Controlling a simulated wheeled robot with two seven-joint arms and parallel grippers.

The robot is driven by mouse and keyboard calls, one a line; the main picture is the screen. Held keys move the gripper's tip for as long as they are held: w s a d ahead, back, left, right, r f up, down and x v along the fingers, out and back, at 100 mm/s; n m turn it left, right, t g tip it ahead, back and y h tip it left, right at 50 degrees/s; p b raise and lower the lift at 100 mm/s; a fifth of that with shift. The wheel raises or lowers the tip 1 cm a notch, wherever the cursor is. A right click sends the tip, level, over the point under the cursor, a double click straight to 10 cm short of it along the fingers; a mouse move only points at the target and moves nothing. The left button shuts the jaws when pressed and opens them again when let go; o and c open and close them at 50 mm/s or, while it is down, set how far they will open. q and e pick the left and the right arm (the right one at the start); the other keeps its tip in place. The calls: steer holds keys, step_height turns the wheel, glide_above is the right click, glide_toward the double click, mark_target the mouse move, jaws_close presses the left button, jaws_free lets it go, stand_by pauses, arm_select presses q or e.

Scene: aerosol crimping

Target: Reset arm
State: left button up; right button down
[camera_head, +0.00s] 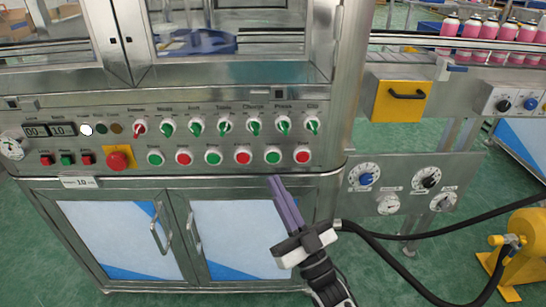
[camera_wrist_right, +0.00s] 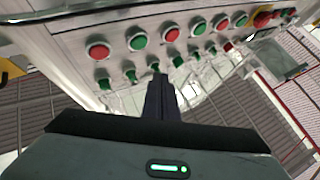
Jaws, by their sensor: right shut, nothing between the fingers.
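My right gripper (camera_head: 274,181) comes up from the bottom of the head view, with its purple-grey fingers pressed together and nothing between them. Its tips are just below the lower row of buttons on the control panel (camera_head: 130,183). I cannot tell whether they touch the panel. In the right wrist view the closed fingers (camera_wrist_right: 158,80) point at the panel's knobs and buttons. My left gripper is in neither view.
A red emergency button (camera_head: 118,160) sits on the panel's left side. A yellow box with a black handle (camera_head: 406,94) and a dial plate (camera_head: 428,182) are to the right. Pink cans (camera_head: 470,32) stand on a conveyor. A black hose (camera_head: 400,268) crosses the lower right.

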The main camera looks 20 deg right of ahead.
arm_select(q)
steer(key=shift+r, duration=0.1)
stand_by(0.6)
